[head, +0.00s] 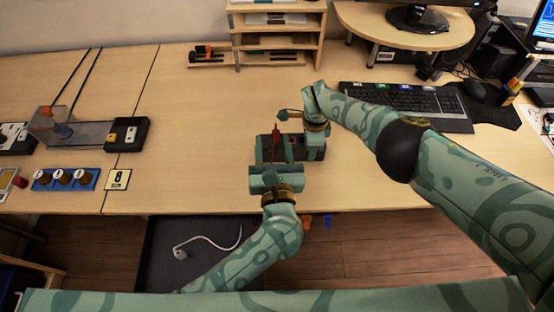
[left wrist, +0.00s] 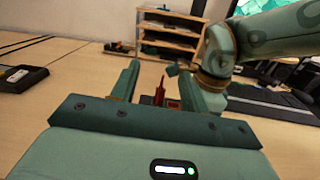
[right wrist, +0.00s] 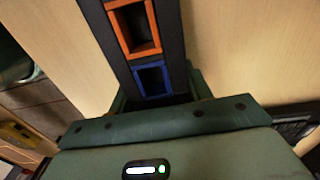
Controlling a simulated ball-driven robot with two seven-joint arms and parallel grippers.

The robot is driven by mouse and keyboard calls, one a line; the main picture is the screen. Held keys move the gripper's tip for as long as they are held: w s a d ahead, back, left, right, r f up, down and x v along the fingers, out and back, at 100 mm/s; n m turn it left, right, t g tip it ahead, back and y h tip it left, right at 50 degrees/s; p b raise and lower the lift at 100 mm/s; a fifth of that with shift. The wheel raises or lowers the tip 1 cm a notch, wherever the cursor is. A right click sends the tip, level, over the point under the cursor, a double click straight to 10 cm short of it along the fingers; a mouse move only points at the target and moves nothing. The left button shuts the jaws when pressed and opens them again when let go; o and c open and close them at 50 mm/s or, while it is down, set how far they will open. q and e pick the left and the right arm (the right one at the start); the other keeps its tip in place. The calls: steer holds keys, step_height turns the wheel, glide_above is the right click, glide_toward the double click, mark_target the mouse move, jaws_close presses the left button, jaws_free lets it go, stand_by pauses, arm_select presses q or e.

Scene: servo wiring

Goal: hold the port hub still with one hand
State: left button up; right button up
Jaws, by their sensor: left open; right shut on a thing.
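The port hub (head: 318,153) is a dark block on the table near its front edge. The right wrist view shows its dark top (right wrist: 172,45) with an orange-rimmed port (right wrist: 134,28) and a blue-rimmed port (right wrist: 153,79). My right gripper (head: 316,130) comes down over the hub's right end and is shut on it. My left gripper (head: 277,152) is open, its fingers pointing at the hub from the front. A slim upright red piece (left wrist: 160,91) shows between these fingers; whether they touch anything is unclear. My grippers hide much of the hub.
A dark tray (head: 215,215) below the table's front edge holds a white cable (head: 208,241). A keyboard (head: 410,98) lies at right, a wooden shelf (head: 277,31) stands behind. A grey device with a black box (head: 127,134) and blue-framed knobs (head: 66,179) sit at left. The table between is clear.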

mark_target(276, 136)
arm_select(q)
step_height(276, 136, down, 6)
steer(key=g+h, duration=0.1)
steer(key=g, duration=0.3)
steer(key=x, duration=0.8)
steer(key=d+x, duration=0.1)
steer(key=x, duration=0.2)
steer(key=shift+w+f, duration=0.3)
steer(key=shift+r, duration=0.1)
jaws_close()
